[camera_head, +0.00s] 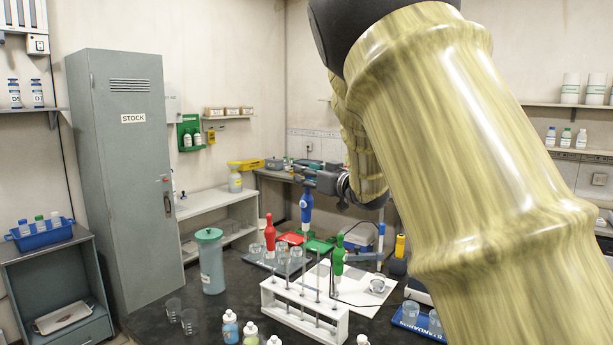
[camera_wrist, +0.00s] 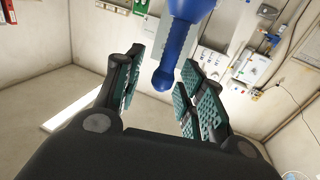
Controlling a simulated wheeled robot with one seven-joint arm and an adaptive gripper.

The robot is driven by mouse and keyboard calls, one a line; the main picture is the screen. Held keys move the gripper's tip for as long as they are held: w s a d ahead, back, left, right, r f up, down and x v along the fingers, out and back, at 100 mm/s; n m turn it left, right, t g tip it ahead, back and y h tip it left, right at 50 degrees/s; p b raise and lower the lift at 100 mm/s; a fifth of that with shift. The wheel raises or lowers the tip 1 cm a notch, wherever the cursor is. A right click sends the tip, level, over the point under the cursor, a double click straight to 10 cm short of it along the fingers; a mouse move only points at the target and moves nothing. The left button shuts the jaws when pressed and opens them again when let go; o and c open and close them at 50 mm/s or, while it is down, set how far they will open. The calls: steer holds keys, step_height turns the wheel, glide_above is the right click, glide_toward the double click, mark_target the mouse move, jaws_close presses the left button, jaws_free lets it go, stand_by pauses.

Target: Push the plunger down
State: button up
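Three coloured handle-like pieces stand over the bench: a red one (camera_head: 269,232), a blue one (camera_head: 306,208) and a green one (camera_head: 338,256). Which of them carries the plunger is too small to tell. My gripper (camera_head: 308,180) is at the blue one's upper end. In the wrist view, the blue piece (camera_wrist: 181,40) has a narrow neck and a rounded tip pointing between the two fingers of my gripper (camera_wrist: 162,92). The fingers are apart, with visible gaps on both sides of the tip. The contact pads appear free of the blue piece.
A white rack (camera_head: 303,312) with upright rods stands in front on the dark bench. A teal-lidded container (camera_head: 210,262), glass beakers (camera_head: 189,321) and small bottles (camera_head: 230,327) are nearby. A blue tray (camera_head: 418,321) with glassware lies to the right.

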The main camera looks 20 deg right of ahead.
steer(key=shift+s+r, duration=0.7)
steer(key=shift+s, duration=0.35)
steer(key=w+f, duration=0.2)
steer(key=w, duration=0.1)
steer(key=shift+f, duration=0.1)
steer(key=c, duration=0.9)
steer(key=shift+s+r, duration=0.5)
steer(key=shift+s, duration=0.3)
jaws_close()
steer(key=shift+w+f+b, duration=0.25)
steer(key=shift+f, duration=0.5)
steer(key=shift+w+f+b, duration=0.2)
steer(key=shift+w+f, duration=0.05)
steer(key=shift+f, duration=0.5)
steer(key=shift+s+r, duration=0.15)
steer(key=shift+s, duration=0.05)
steer(key=o, duration=0.9)
jaws_free()
steer(key=shift+a, duration=0.1)
